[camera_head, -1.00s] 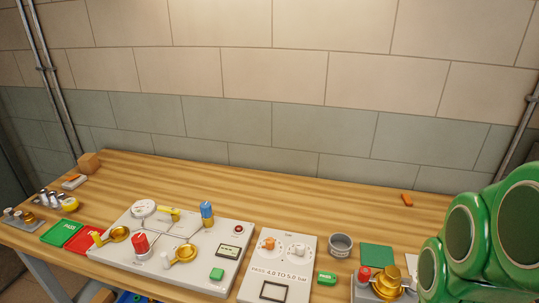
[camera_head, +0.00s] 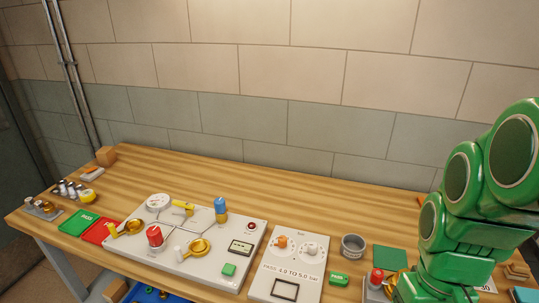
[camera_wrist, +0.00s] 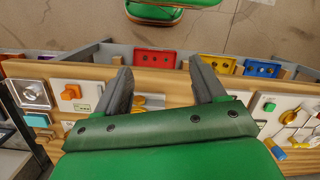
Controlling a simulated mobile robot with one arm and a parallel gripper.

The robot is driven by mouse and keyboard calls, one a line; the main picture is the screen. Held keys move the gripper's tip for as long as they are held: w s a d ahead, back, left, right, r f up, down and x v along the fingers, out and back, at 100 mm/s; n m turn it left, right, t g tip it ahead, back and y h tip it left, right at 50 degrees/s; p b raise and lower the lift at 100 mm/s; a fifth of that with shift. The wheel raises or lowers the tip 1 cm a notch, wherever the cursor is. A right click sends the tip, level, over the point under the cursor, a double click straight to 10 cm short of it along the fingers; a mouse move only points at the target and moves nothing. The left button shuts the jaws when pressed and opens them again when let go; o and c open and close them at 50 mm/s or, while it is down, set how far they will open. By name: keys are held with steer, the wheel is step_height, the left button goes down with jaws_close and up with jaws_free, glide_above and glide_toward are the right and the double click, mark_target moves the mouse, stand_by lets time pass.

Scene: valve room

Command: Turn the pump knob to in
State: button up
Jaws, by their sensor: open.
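In the head view a light panel (camera_head: 310,271) reading "PASS 4.0 TO 5.0 bar" carries an orange knob (camera_head: 282,241) and a white knob (camera_head: 310,248). A larger panel (camera_head: 222,268) to its left carries a red knob (camera_head: 154,236), a blue-topped knob (camera_head: 220,205) and brass handles. I cannot read which knob is the pump's or where "in" is. My gripper (camera_wrist: 163,86) is open in the wrist view, with two grey fingers apart and nothing clearly held. My green arm stands at the right of the head view and hides part of the bench.
A grey cup (camera_head: 353,246), a green pad (camera_head: 390,259) and a red-capped part (camera_head: 376,276) lie right of the panels. Green (camera_head: 79,222) and red (camera_head: 100,233) trays lie at the left. The bench's back strip is mostly clear before the tiled wall.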

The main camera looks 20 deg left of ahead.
steer(key=w+a+r+n, duration=0.2)
steer(key=w+a+n, duration=0.35)
steer(key=w, duration=0.35)
steer(key=w+a+r+n, duration=0.2)
steer(key=w+a+n, duration=0.3)
steer(key=w, duration=0.4)
steer(key=w+a+n+t+h, duration=0.15)
steer(key=w+a+n, duration=0.5)
steer(key=a, duration=0.85)
steer(key=n+y, duration=0.1)
steer(key=n, duration=1.3)
glide_above(152, 231)
steer(key=shift+t, duration=0.35)
step_height(152, 231, down, 11)
steer(key=shift+s+r, duration=0.1)
steer(key=shift+r, duration=0.1)
steer(key=shift+f, duration=3.85)
